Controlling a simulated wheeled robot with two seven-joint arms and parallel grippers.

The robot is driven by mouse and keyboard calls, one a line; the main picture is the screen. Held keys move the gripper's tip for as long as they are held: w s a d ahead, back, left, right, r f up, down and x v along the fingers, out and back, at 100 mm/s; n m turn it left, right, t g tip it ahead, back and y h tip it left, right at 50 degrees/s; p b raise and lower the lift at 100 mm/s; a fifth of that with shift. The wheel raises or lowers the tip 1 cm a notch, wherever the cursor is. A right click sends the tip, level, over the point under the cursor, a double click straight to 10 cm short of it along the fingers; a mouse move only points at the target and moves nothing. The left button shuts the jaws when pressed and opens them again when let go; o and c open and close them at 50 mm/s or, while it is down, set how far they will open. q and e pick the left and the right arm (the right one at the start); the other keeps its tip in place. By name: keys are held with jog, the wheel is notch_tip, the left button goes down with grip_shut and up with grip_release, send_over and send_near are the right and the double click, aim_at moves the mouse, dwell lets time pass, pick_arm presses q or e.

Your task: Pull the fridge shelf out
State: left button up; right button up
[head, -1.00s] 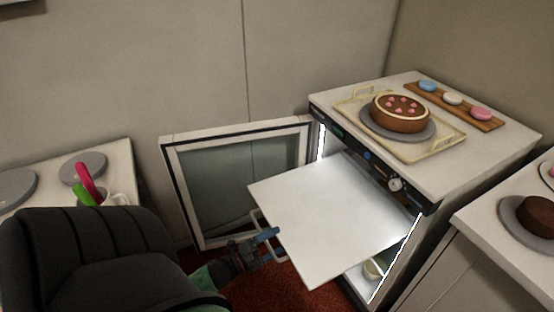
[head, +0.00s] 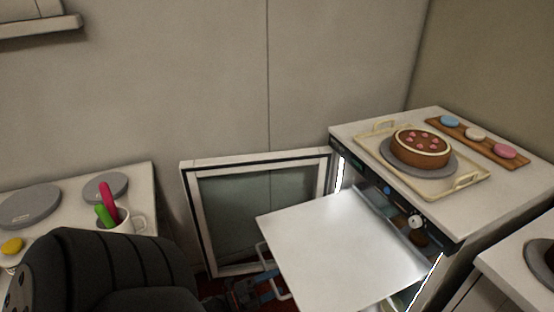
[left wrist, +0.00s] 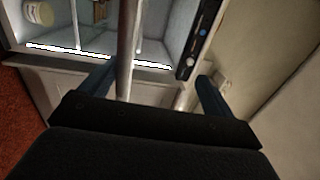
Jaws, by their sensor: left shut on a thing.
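The fridge shelf (head: 335,250) is a flat white panel sticking well out of the open fridge in the head view. A pale bar handle (head: 268,262) is on its near left edge. My left gripper (head: 262,292) is low at that handle, partly cut off by the frame and my arm. In the left wrist view, the handle bar (left wrist: 127,50) runs between the two fingers of my left gripper (left wrist: 155,90), which is shut on it. The fridge interior (left wrist: 160,30) shows beyond, with a jar (left wrist: 38,12) inside. My right gripper is not in view.
The glass fridge door (head: 240,210) stands open against the wall, left of the shelf. On the fridge top (head: 400,205), a cake (head: 421,147) sits on a tray, beside a board with macarons (head: 475,135).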

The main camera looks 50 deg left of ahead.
pick_arm(q)
jog(key=shift+s+a+r, duration=0.2)
jog(key=shift+c, duration=0.2)
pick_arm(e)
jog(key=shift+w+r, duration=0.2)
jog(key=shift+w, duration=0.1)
